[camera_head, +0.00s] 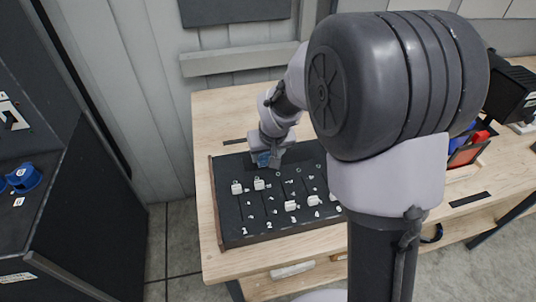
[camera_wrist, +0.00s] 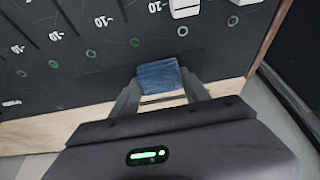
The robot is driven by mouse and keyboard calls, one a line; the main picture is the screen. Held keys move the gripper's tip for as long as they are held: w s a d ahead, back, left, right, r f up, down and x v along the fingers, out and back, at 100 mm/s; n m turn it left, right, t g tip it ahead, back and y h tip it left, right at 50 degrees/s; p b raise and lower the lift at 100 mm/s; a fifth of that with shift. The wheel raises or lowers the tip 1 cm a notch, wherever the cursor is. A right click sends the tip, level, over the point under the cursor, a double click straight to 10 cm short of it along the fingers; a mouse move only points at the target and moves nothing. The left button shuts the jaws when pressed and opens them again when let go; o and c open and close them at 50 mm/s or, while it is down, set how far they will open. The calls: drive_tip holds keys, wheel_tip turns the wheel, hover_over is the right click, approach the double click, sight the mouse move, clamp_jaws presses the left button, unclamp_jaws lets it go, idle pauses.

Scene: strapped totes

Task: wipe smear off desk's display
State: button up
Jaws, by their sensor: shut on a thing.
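My gripper (camera_head: 268,156) is at the far left part of the desk's black panel (camera_head: 262,228). It is shut on a blue cloth-like pad (camera_wrist: 158,75), which shows between the fingertips in the wrist view. The pad is at or just above a plain darker strip (camera_wrist: 110,93) along the panel's edge, which looks like the display. I cannot tell whether the pad touches it. No smear can be made out; the pad and fingers cover part of the strip.
White slider caps (camera_head: 291,206) stand up from the panel among printed numbers and small green rings (camera_wrist: 91,54). A wooden table (camera_head: 205,120) carries the panel. A black device (camera_head: 512,95) and red and blue items stand at right. A wall is close behind.

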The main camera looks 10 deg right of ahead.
wheel_tip(320, 180, up, 4)
drive_tip(key=shift+a+f+p, duration=0.1)
drive_tip(key=shift+f+p, duration=0.15)
drive_tip(key=shift+p, duration=0.8)
drive_tip(key=shift+r+p, duration=1.9)
drive_tip(key=shift+r, duration=0.55)
